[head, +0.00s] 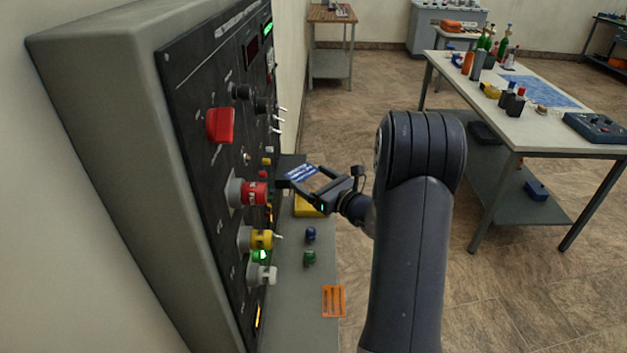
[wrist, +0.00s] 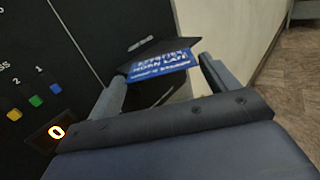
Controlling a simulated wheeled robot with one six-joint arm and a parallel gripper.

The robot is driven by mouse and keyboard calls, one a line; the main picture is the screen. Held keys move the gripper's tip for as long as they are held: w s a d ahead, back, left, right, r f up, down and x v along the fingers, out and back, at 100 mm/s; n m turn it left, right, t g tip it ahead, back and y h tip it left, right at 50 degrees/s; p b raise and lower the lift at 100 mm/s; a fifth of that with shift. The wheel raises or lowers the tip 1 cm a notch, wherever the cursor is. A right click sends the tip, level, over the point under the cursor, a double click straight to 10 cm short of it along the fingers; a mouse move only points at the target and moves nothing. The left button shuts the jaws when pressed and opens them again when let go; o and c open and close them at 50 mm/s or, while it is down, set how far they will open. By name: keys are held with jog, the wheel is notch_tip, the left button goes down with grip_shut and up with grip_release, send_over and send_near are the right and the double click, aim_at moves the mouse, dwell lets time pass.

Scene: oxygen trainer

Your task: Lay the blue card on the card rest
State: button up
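The blue card (head: 303,173), with white lettering, is at the black card rest (head: 289,164) on the dark panel. In the wrist view the card (wrist: 160,63) lies over the front part of the black rest (wrist: 153,47) and looks slightly tilted in the picture. My gripper (wrist: 163,70) has its fingers spread wide, one on each side of the card, very close to its side edges. Whether they touch the edges cannot be made out. In the head view my gripper (head: 305,183) reaches in toward the panel from the right. Part of the rest is hidden under the card.
A yellow block (head: 308,206), blue and green caps and an orange tag (head: 334,301) lie on the ledge below. A cluttered table (head: 545,125) stands behind right.

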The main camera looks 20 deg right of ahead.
jog(key=o, duration=0.3)
jog(key=shift+o, duration=0.2)
jog(key=b+v, duration=0.1)
jog(key=v, duration=1.1)
jog(key=shift+b, duration=0.4)
jog(key=shift+r, duration=0.1)
dwell(0.5)
